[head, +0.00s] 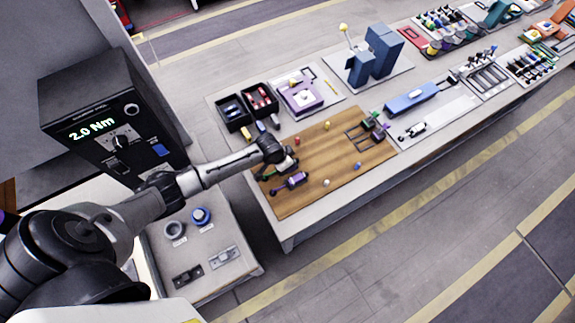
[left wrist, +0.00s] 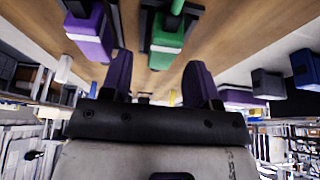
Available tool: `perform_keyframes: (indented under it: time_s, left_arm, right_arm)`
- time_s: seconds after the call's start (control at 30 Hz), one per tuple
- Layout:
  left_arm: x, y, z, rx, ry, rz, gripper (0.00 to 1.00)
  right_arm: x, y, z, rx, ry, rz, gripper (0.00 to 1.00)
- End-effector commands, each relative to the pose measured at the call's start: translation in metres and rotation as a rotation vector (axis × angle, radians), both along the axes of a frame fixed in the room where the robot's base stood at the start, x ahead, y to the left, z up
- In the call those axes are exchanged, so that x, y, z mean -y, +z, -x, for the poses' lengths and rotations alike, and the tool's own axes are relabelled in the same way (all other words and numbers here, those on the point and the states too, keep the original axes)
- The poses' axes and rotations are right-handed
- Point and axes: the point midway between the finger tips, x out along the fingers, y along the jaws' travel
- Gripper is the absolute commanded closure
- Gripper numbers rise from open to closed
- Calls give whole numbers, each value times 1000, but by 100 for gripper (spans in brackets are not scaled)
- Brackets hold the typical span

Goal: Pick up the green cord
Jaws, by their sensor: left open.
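My left gripper (head: 287,166) is over the left part of the wooden board in the head view, open. In the left wrist view its two dark purple fingers (left wrist: 160,72) stand apart with nothing between them. A green block with a dark bar (left wrist: 167,42), which seems to be the green cord, shows just beyond the fingers there, apart from them. In the head view it is mostly hidden by my gripper. A purple block (left wrist: 92,36) lies beside it; the purple piece also shows in the head view (head: 293,180). My right gripper is not in view.
The wooden board (head: 340,165) has small coloured pegs and a dark rack (head: 362,137) with a green piece at its right. Two black bins (head: 233,112) and a purple device (head: 300,97) stand behind. A screen reading 2.0 Nm (head: 93,129) is at left.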

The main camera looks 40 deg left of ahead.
Motion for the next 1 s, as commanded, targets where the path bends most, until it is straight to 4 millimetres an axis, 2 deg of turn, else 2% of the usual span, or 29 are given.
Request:
perform_keyframes:
  time_s: [0.17,0.47,1.0]
  left_arm:
    - [2,-15,-5,-1,-1,-1,45]
    - [2,-17,-6,0,-1,-1,45]
    - [2,-17,-6,0,-1,-1,95]
  right_arm:
    - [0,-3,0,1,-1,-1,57]
    - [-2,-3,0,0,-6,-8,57]
    - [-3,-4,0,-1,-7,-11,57]
